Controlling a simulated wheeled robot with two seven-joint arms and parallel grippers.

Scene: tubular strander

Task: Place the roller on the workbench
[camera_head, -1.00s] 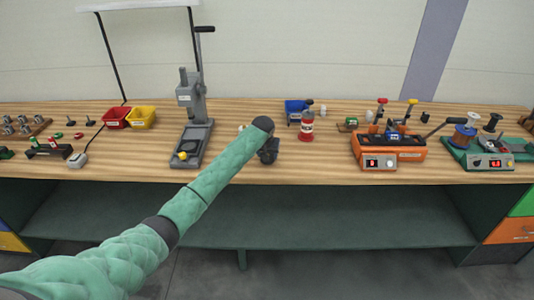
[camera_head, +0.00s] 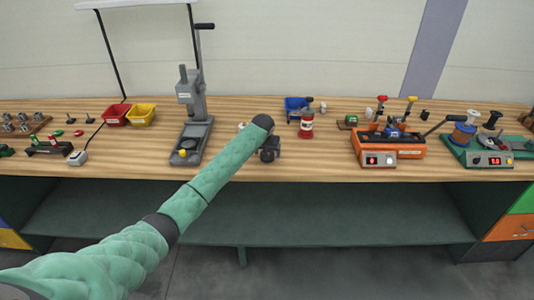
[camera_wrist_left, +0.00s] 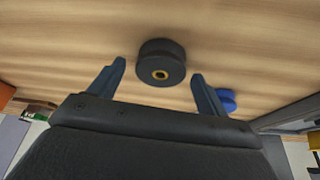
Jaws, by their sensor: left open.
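The roller (camera_wrist_left: 161,62), a dark, short cylinder with a brass ring at its centre, shows in the left wrist view against the wooden workbench top (camera_head: 330,170). My left gripper (camera_wrist_left: 159,70) is open, with one finger on either side of the roller in that view. Gaps show between the fingers and the roller, so it is not held. In the head view my left arm reaches over the bench, and its gripper (camera_head: 269,152) is low over the middle of the top. The roller cannot be made out there; the gripper seems to hide it. My right gripper is out of view.
A grey lever press (camera_head: 191,125) stands left of my gripper, with red (camera_head: 117,115) and yellow bins (camera_head: 141,115) beyond. A red bottle (camera_head: 306,124) and blue bin (camera_head: 295,107) stand behind right. An orange machine (camera_head: 388,148) is farther right. Bench front between is clear.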

